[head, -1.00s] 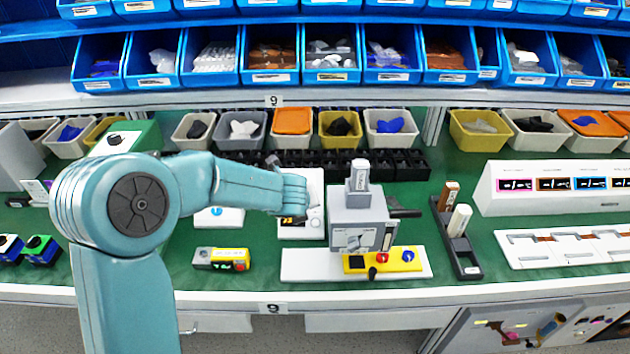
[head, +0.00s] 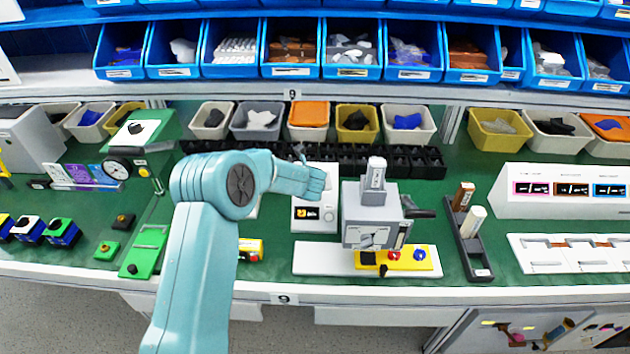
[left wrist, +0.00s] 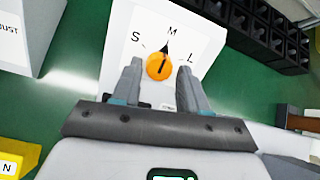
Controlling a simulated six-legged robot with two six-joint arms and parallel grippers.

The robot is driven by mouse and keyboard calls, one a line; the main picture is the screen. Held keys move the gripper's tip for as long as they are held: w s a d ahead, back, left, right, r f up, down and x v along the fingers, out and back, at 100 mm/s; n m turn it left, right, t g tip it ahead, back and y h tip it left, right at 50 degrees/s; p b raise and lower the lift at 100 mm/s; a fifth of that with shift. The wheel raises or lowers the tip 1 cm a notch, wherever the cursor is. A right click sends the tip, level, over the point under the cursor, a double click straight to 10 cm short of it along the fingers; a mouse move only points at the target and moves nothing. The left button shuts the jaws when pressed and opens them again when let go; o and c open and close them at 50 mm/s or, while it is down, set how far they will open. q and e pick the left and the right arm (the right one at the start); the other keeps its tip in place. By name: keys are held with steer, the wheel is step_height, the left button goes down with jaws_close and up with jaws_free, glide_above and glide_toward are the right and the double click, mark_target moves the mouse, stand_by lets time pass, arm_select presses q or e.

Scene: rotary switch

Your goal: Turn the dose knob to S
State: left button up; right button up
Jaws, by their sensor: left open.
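The dose knob (left wrist: 159,67) is a round orange knob on a white panel marked S, M and L in the left wrist view. S is at its upper left, M above and L to the right. Its dark pointer points up, about at M. My left gripper (left wrist: 162,75) is open, with one finger on each side of the knob; contact cannot be told. In the head view the left gripper (head: 312,180) is over the white dose unit (head: 314,219) with a small display, and the knob is hidden there. My right gripper is not in view.
A grey device (head: 369,215) on a white base stands just right of the dose unit. Black bins (head: 400,162) line the bench behind it. A dark holder (head: 466,235) with two handles stands further right. Green bench shows between them.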

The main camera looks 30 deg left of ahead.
arm_select(q)
steer(key=shift+w+a+f, duration=0.3)
steer(key=shift+f, duration=0.05)
steer(key=shift+d, duration=0.1)
steer(key=c, duration=0.8)
steer(key=shift+o, duration=0.2)
steer(key=shift+f+n+b, duration=0.1)
steer(key=shift+n+b, duration=0.2)
steer(key=shift+b, duration=0.15)
steer(key=n+b, duration=0.8)
steer(key=b, duration=0.1)
steer(key=shift+f+y+b, duration=0.1)
steer(key=shift+y+b, duration=0.25)
steer(key=shift+y, duration=0.05)
steer(key=shift+r+n+g+b, duration=0.2)
steer(key=shift+n+g+b, duration=0.2)
steer(key=shift+n+b, duration=1.25)
steer(key=shift+n, duration=0.35)
